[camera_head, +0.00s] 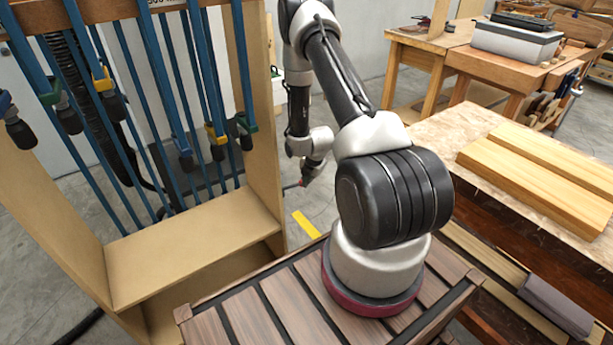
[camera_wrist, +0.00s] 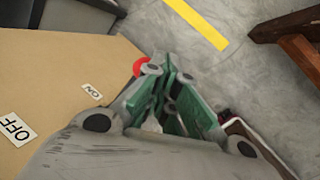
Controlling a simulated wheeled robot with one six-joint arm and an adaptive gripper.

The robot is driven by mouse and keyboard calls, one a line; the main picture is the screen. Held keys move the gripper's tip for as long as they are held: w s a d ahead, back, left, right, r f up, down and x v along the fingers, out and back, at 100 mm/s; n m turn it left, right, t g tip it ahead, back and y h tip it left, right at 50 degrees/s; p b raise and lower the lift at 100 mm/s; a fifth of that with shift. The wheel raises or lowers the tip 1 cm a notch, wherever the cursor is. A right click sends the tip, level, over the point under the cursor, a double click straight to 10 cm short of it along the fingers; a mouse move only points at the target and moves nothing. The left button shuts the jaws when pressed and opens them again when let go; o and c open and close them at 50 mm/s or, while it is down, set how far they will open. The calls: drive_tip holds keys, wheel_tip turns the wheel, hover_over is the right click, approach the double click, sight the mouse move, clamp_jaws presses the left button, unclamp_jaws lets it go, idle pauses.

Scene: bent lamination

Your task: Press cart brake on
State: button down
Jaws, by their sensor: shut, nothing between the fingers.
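In the wrist view, a red round knob (camera_wrist: 140,66), probably the brake handle's end, shows at the edge of the tan wooden panel (camera_wrist: 65,60), partly hidden behind my fingers. A small ON label (camera_wrist: 92,91) lies left of it, and a larger OFF label (camera_wrist: 15,129) is at the far left. My gripper (camera_wrist: 168,68) is shut and empty, its green fingers close beside the knob; I cannot tell whether they touch. In the head view, the wooden clamp cart (camera_head: 195,245) stands at left, with my wrist beside its right side. A small red spot (camera_head: 302,183) shows there below my wrist.
Blue bar clamps (camera_head: 160,70) hang on the cart. A yellow floor strip (camera_head: 306,224) lies right of it. A workbench (camera_head: 455,130) with pale boards (camera_head: 540,165) stands at right. Another bench (camera_head: 430,55) is behind. Grey floor is open between.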

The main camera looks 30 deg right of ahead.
drive_tip(key=shift+f, duration=0.95)
